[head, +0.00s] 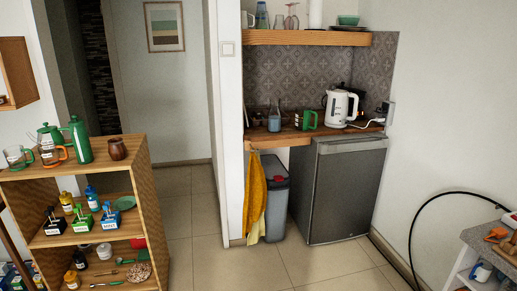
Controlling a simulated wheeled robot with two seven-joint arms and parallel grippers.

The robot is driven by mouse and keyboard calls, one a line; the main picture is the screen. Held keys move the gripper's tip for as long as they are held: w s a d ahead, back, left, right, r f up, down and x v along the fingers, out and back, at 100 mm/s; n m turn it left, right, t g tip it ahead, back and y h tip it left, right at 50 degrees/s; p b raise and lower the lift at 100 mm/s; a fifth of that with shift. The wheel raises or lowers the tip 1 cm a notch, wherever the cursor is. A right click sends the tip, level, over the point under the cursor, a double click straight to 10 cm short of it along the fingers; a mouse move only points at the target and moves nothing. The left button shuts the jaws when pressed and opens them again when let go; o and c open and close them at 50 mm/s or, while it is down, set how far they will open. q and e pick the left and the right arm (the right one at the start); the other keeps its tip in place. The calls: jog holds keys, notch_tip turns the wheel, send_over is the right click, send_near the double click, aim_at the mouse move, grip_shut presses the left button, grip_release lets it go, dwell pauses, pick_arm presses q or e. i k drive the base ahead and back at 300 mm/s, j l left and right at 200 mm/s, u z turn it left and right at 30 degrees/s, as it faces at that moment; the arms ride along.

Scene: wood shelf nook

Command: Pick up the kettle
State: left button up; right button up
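A white electric kettle (340,108) stands upright near the right end of the wooden counter (270,137) in the nook. Its handle is on the right side, and a white cord runs from near it to the wall socket (388,107). On top of the wooden shelf unit at the left stand a green pot (49,133) with a spout and a tall green jug (80,141); I cannot tell whether either is a kettle. Neither of my grippers is in view.
A green mug (306,120) stands left of the white kettle. A dark fridge (341,188) stands below the counter, with a grey bin (277,205) and hanging yellow towel (255,195) beside it. A black cable (412,232) curves at right. The middle floor is clear.

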aim_at(337, 112)
jog(key=i, duration=1.45)
jog(key=i+z, duration=0.2)
jog(key=i, duration=0.3)
jog(key=i+j+z, duration=0.2)
jog(key=i, duration=0.25)
jog(key=i+j+z, duration=0.2)
jog(key=i, duration=0.25)
jog(key=i+j+z, duration=0.2)
jog(key=i, duration=0.25)
jog(key=j, duration=0.1)
